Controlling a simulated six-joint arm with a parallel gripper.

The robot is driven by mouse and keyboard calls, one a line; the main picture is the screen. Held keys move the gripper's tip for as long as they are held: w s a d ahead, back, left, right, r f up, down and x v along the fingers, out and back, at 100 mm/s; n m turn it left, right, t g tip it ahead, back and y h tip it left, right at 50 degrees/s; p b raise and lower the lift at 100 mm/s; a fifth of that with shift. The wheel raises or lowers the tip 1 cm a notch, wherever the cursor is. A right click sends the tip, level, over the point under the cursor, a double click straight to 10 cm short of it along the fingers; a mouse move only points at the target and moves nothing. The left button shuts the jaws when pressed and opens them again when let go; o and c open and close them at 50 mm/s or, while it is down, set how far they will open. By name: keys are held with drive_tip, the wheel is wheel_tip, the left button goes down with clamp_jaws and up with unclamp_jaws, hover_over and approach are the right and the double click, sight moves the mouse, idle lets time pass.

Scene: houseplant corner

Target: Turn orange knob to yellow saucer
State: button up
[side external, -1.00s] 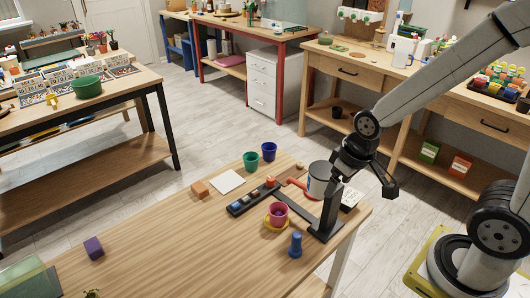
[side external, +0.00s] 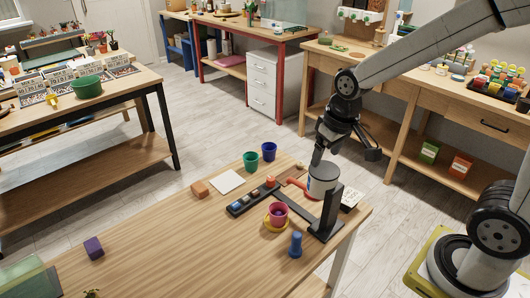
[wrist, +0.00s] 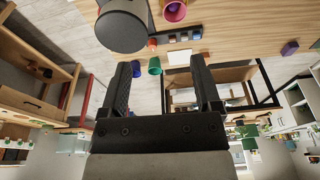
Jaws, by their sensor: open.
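A bent orange-red piece (side external: 295,183) sticks out from the grey-topped canister (side external: 322,187); I cannot tell which is the task's knob. My gripper (side external: 345,158) is open and empty, above and behind the canister. In the wrist view my gripper (wrist: 163,64) has its fingers apart, with the canister (wrist: 122,32) close beyond them.
A black upright bracket (side external: 329,212) stands beside the canister. A blue peg (side external: 295,245), green cup (side external: 251,161), blue cup (side external: 269,151), white square (side external: 227,181) and orange block (side external: 200,189) are nearby. The table's left middle is mostly clear.

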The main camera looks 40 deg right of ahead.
drive_tip(key=w+d+r+m, duration=0.1)
drive_tip(key=w+d+m, duration=0.1)
drive_tip(key=w, duration=0.9)
drive_tip(key=m+g, duration=0.2)
hover_over(271, 178)
wheel_tip(271, 178, down, 3)
wheel_tip(271, 178, down, 17)
drive_tip(key=shift+f, duration=0.15)
drive_tip(key=shift+f, duration=3.9)
drive_tip(key=shift+c, duration=0.2)
clamp_jaws()
